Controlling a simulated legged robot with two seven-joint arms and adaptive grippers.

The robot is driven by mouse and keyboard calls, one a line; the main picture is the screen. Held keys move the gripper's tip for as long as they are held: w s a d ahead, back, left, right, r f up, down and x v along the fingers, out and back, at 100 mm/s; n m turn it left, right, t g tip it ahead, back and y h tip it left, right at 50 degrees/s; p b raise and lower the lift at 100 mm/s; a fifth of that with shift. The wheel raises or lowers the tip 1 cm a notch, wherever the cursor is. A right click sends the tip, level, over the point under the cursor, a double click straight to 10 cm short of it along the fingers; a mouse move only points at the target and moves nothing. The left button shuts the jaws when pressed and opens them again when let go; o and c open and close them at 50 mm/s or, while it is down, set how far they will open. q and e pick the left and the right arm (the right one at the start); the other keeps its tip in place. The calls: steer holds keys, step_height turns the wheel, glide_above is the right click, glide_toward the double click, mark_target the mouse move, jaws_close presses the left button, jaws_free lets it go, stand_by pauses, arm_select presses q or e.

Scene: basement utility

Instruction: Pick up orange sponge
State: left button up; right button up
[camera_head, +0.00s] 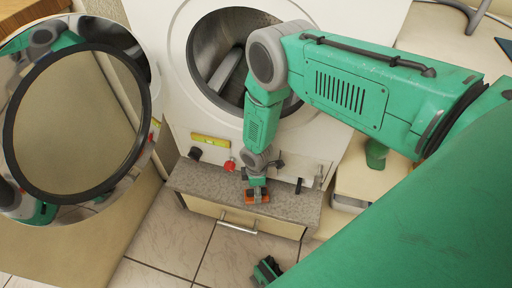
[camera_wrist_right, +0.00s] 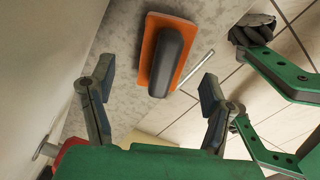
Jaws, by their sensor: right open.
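The orange sponge (camera_head: 263,198) lies on the speckled grey ledge (camera_head: 205,182) below the round machine opening. In the right wrist view the sponge (camera_wrist_right: 152,31) is a flat orange block with a dark grey grip on top. My right gripper (camera_head: 257,183) is right over it in the head view, hiding part of it. In the wrist view my right gripper (camera_wrist_right: 155,88) is open and empty, with the sponge between and beyond its fingertips.
The round door (camera_head: 140,75) stands open at left. A drawer with a handle (camera_head: 237,228) is below the ledge. Tiled floor (camera_head: 165,240) is in front.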

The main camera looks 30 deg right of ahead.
steer(key=f+b, duration=0.1)
steer(key=f, duration=0.1)
steer(key=f+b, duration=0.1)
steer(key=f, duration=0.1)
steer(key=shift+s+d+f, duration=0.1)
steer(key=shift+s+f, duration=0.05)
steer(key=shift+s, duration=0.05)
steer(key=shift+f, duration=0.3)
steer(key=shift+a, duration=0.2)
steer(key=shift+r, duration=0.1)
steer(key=shift+c, duration=1.3)
steer(key=c, duration=0.7)
steer(key=shift+d, duration=0.15)
steer(key=c, duration=0.3)
steer(key=shift+r, duration=0.1)
